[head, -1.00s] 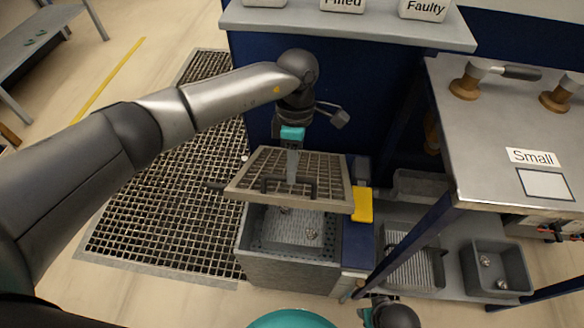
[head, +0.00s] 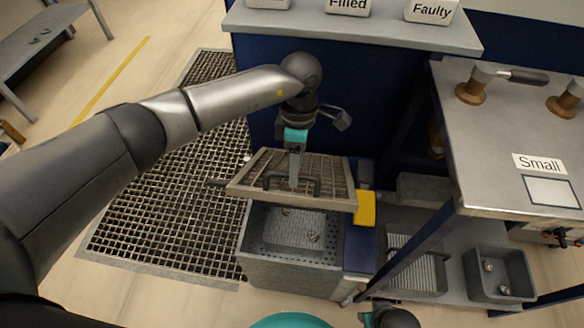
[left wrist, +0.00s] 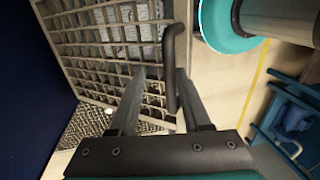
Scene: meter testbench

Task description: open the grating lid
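The grating lid (head: 330,177) is a grey metal grid in a frame, raised and tilted above the grey bin (head: 290,270). Its front edge stands clear of the rim, and the bin's interior shows below. A dark bar handle (left wrist: 170,60) sits on the lid. My left gripper (head: 295,183) reaches down to the handle. In the left wrist view its two fingers (left wrist: 160,78) are apart, with the handle between them, close to the right finger. Contact cannot be made out. My right wrist shows at the bottom edge of the head view; its fingers are not visible.
A yellow block (head: 365,208) is at the bin's right side. A grey workbench (head: 500,130) with a leg stands at the right, with another grey bin (head: 498,272) below it. A blue cabinet with a grey top (head: 350,27) stands behind. Floor grating (head: 165,190) lies left.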

